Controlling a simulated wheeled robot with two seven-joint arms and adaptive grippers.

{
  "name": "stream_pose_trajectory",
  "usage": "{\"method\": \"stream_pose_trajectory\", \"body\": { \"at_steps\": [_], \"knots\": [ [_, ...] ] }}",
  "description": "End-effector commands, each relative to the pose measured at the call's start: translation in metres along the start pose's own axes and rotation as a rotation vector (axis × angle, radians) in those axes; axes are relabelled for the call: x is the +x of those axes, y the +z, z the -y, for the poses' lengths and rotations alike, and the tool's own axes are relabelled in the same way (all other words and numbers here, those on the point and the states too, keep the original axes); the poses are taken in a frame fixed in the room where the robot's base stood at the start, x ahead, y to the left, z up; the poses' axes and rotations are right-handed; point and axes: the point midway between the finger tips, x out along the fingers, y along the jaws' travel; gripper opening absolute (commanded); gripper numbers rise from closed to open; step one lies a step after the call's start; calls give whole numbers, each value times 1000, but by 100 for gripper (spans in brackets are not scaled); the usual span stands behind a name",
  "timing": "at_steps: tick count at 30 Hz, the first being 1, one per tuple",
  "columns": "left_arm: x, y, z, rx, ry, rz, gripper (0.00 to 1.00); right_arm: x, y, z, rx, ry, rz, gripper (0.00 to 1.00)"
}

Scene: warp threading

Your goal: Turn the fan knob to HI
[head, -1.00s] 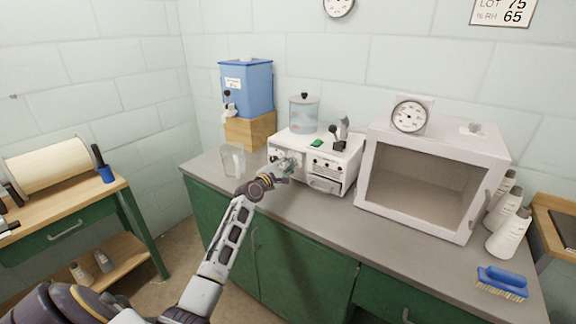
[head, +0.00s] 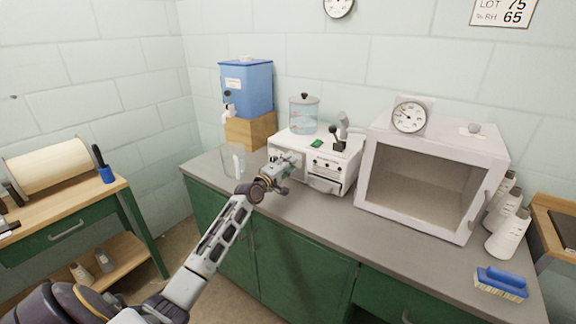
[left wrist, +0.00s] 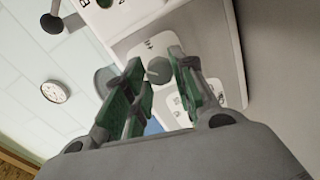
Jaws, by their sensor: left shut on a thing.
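The white machine (head: 338,178) stands on the grey counter, with knobs and labels on its front panel. My left gripper (head: 287,167) is at the left part of that panel and hides what it holds in the head view. In the left wrist view, the grey fan knob (left wrist: 160,70) sits between the fingertips of my left gripper (left wrist: 158,80), which is shut on it. Small printed marks show on the white plate around the knob, but I cannot read the setting surely. My right gripper is not in view.
A clear beaker (head: 233,160) stands left of the machine, by a blue water tank (head: 246,88) on a wooden block. A large white glass-fronted cabinet (head: 425,185) stands close on the right. The counter (head: 300,208) in front is clear.

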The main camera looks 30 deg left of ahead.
Motion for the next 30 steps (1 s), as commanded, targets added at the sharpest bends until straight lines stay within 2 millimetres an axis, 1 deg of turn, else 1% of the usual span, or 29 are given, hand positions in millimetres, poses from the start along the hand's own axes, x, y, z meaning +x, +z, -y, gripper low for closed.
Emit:
{"method": "stream_pose_trajectory", "body": {
  "at_steps": [2, 5, 18, 24, 30],
  "knots": [
    [0, 1, 2, 73, -4, 3, 2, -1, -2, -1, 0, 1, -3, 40],
    [0, 0, 1, 169, -4, 2, 2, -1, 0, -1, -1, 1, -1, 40],
    [0, 0, 0, 574, -4, 3, 2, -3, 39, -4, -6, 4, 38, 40],
    [0, 0, 0, 710, -4, 2, 2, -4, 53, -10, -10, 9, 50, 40],
    [0, 1, 0, 789, -2, 2, 2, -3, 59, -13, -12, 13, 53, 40]
  ]
}}
